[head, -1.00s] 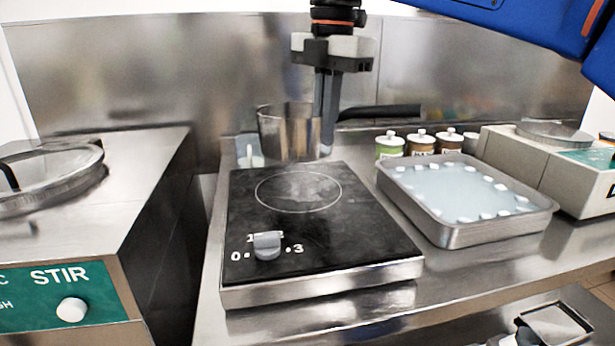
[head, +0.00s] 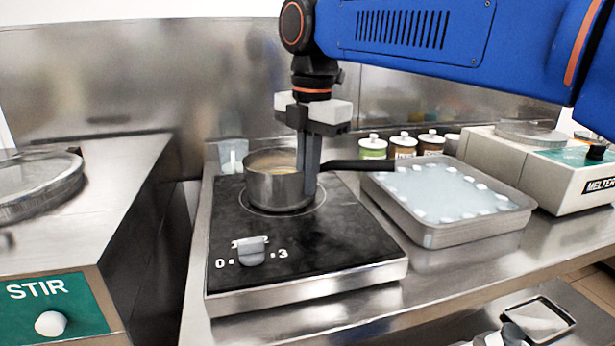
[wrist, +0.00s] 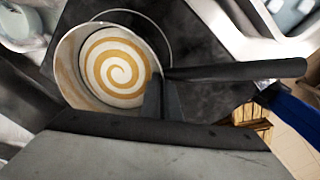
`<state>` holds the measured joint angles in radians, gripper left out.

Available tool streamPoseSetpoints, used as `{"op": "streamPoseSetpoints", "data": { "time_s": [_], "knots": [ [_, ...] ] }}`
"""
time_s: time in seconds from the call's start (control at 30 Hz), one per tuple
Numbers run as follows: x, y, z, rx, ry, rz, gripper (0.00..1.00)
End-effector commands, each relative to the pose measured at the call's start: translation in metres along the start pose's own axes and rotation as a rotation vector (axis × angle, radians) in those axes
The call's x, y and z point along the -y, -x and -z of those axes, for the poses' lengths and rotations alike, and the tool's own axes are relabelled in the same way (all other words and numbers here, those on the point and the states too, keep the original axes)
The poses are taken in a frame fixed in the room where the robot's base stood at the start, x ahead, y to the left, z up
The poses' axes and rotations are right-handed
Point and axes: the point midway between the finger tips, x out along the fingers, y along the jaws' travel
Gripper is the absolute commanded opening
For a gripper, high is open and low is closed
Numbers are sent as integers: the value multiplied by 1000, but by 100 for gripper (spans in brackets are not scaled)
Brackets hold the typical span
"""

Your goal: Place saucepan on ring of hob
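The steel saucepan (head: 274,188) is upright over the ring (head: 243,207) of the black-topped hob (head: 320,240), with its black handle (head: 355,165) pointing right. Whether its base touches the hob is hard to tell. In the wrist view the saucepan (wrist: 68,75) shows a cream-and-brown spiral inside, and an arc of the ring (wrist: 150,22) shows beyond its rim. My gripper (head: 308,185) points down at the saucepan's handle side, its fingers shut on the pan's wall near the handle. The fingers also show in the wrist view (wrist: 162,100).
A steel tray (head: 440,235) of pale blue liquid with white pieces stands close right of the hob, near the handle's end. Several lidded jars (head: 403,146) and a melter (head: 540,165) stand behind it. The hob's knob (head: 251,251) is at its front. A STIR machine (head: 60,290) stands left.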

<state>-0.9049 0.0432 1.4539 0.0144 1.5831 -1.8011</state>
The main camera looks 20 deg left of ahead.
Motion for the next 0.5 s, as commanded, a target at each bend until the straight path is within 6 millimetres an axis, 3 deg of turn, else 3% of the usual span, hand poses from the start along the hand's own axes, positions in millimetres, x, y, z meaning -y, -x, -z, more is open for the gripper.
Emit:
{"op": "streamPoseSetpoints", "data": {
  "time_s": [0.17, 0.27, 0.5],
  "knots": [
    [0, -1, 0, 0, 0, -1, 0],
    [0, -2, 0, 0, 0, 0, 21],
    [0, -2, 0, 0, 0, 0, 21]
  ]
}}
